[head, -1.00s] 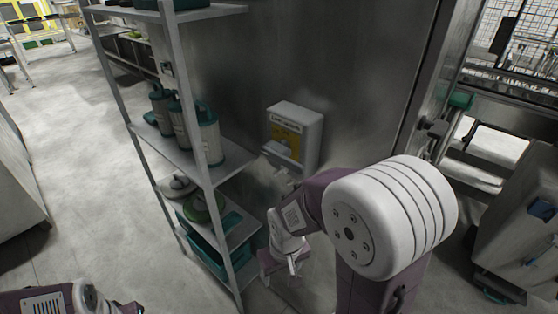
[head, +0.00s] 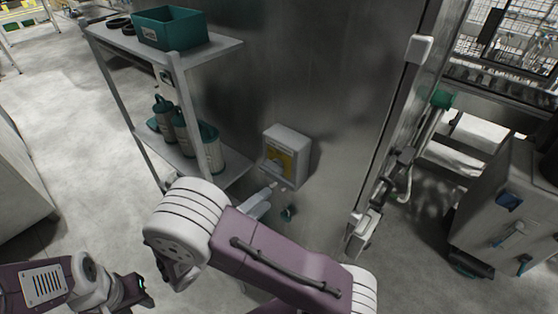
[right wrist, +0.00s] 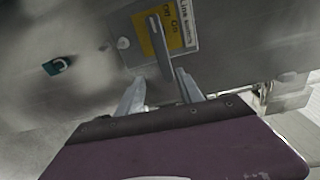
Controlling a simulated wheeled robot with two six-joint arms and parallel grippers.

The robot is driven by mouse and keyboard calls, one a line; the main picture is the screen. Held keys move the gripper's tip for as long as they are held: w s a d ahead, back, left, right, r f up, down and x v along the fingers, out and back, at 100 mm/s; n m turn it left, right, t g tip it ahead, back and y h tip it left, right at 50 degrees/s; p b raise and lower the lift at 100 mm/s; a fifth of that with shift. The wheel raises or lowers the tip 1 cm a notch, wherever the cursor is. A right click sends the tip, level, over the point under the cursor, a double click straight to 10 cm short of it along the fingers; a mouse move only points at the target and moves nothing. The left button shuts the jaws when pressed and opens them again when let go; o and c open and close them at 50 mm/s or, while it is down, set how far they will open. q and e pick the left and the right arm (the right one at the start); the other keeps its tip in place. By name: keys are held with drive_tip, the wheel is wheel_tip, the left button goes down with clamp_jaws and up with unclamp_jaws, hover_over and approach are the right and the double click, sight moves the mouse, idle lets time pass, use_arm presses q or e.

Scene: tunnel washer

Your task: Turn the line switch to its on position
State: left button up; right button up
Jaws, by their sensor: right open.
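The line switch is a pale grey box (head: 287,153) with a yellow plate, mounted on the metal wall in the middle of the head view. In the right wrist view its yellow plate (right wrist: 147,37) carries a grey bar handle (right wrist: 161,50) that runs lengthwise toward my gripper. My right gripper (right wrist: 160,92) is open, its two fingers spread just short of the handle's near end; contact cannot be told. In the head view the right gripper (head: 271,188) is just below the box. My left gripper (head: 138,288) is at the lower left, away from the switch; its jaws are unclear.
A metal shelf rack (head: 205,52) with a teal bin (head: 170,30) and several canisters (head: 208,150) stands left of the switch. A small teal padlock-like item (head: 288,214) hangs below the box. A vertical rail and machine cart (head: 505,215) are at the right.

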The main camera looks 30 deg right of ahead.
sight(279, 182)
drive_tip(key=shift+n+t, duration=0.4)
drive_tip(key=shift+n, duration=0.2)
drive_tip(key=p+x, duration=0.1)
drive_tip(key=x, duration=0.1)
drive_tip(key=p+x, duration=0.1)
drive_tip(key=x, duration=0.2)
drive_tip(key=r+p+x, duration=0.1)
drive_tip(key=x, duration=0.2)
drive_tip(key=shift+w+a, duration=0.2)
drive_tip(key=shift+w, duration=0.15)
drive_tip(key=shift+w+d+f, duration=0.15)
drive_tip(key=shift+d, duration=0.3)
drive_tip(key=shift+a, duration=0.1)
clamp_jaws()
